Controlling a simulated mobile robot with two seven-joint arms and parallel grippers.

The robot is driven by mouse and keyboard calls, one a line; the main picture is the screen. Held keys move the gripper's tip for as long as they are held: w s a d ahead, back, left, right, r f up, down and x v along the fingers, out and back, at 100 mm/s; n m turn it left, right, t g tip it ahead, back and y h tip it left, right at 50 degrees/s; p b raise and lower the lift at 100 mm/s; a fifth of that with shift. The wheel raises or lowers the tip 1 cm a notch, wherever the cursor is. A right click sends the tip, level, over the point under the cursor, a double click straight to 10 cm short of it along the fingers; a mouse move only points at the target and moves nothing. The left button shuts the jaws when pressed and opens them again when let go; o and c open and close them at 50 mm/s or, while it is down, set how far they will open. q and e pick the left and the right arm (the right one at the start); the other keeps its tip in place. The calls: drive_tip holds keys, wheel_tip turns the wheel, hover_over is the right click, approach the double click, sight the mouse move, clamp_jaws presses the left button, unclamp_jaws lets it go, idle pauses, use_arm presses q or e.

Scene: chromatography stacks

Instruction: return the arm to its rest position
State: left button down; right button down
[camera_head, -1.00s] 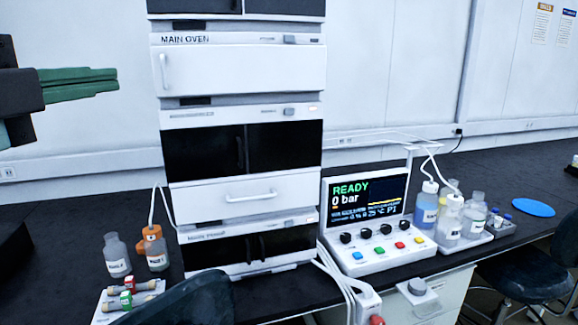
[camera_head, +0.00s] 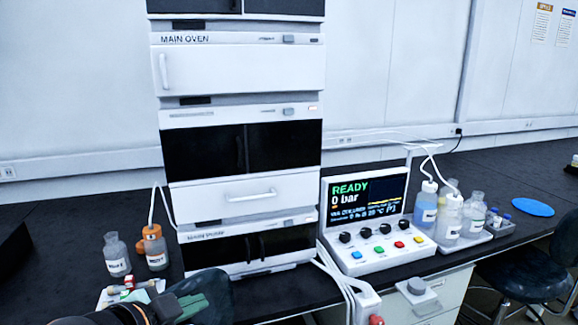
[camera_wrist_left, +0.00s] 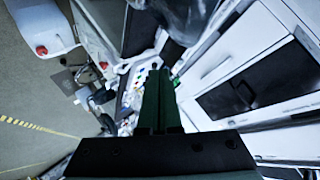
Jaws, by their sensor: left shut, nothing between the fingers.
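My left gripper (camera_head: 192,303) is low at the bottom left of the head view, in front of the bench. Its green fingers also show in the left wrist view (camera_wrist_left: 160,100), together with nothing between them. My left arm comes in from the bottom left edge and is mostly out of frame. The right gripper is not in either view.
The chromatography stack (camera_head: 245,197) stands on the black bench, with a control console (camera_head: 364,262) reading READY, 0 bar. Bottles (camera_head: 117,262) and a white tray (camera_head: 106,297) are near the gripper. A dark chair back (camera_head: 215,283) is close beside it.

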use_arm(q)
drive_tip(key=s+a+f+n+g+y, duration=0.25)
drive_tip(key=s+f+n+g, duration=0.2)
drive_tip(key=s+f, duration=0.75)
drive_tip(key=s+a+f+n+g+y, duration=0.1)
drive_tip(key=s+a+f+n+g, duration=0.2)
drive_tip(key=s+f+n, duration=0.6)
drive_tip(key=w+d+f+m+t+h+p, duration=0.2)
drive_tip(key=w+d+f+m+t+p, duration=0.1)
drive_tip(key=p, duration=0.6)
wheel_tip(320, 180, down, 4)
drive_tip(key=shift+d+r+t, duration=0.2)
drive_tip(key=shift+d+t, duration=0.3)
drive_tip(key=shift+t, duration=0.75)
drive_tip(key=shift+m, duration=0.25)
